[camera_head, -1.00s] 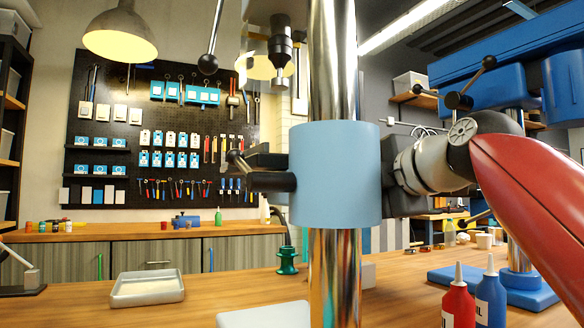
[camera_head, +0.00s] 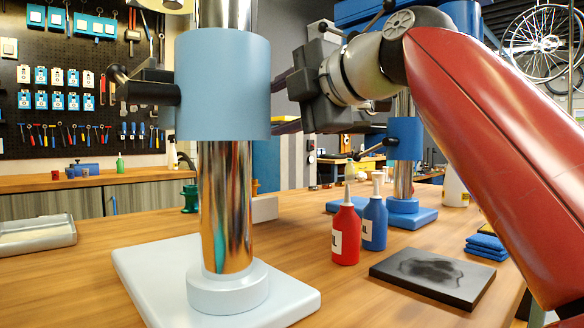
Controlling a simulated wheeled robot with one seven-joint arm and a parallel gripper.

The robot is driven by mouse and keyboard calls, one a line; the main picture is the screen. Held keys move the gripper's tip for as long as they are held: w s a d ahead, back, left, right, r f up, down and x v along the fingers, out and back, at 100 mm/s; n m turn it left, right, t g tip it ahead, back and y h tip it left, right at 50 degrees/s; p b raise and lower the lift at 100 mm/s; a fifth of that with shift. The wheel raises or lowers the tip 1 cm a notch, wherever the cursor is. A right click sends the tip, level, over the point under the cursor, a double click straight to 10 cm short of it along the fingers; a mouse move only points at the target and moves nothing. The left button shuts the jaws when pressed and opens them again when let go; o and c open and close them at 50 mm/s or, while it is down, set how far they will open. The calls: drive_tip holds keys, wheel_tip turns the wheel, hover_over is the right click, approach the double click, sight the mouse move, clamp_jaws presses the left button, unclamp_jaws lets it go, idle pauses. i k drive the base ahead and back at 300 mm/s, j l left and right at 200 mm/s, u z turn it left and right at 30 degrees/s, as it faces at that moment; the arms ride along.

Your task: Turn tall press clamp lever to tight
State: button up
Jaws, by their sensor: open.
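The tall press nearest me has a chrome column (camera_head: 226,215) with a light blue collar (camera_head: 223,90) around it. A black clamp lever (camera_head: 122,78) with a knob end sticks out on the collar's left side, beside a dark cylinder. My gripper (camera_head: 281,104) is at the collar's right side, reaching behind it. Its jaws are open, seen as two dark finger parts, upper and lower. The fingertips are hidden by the collar, so I cannot tell how close they are to the lever or whether they touch anything.
The press stands on a pale base plate (camera_head: 140,268) on the wooden bench. A smaller blue press (camera_head: 404,140) stands behind. A metal tray (camera_head: 38,236) is at left.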

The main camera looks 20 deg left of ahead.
sight(135, 92)
drive_tip(key=k+l, duration=0.1)
drive_tip(key=l, duration=0.25)
drive_tip(key=k+l, duration=0.15)
drive_tip(key=l, duration=0.15)
drive_tip(key=k+l, duration=0.1)
drive_tip(key=l, duration=0.25)
drive_tip(key=k+l, duration=0.1)
drive_tip(key=l, duration=0.25)
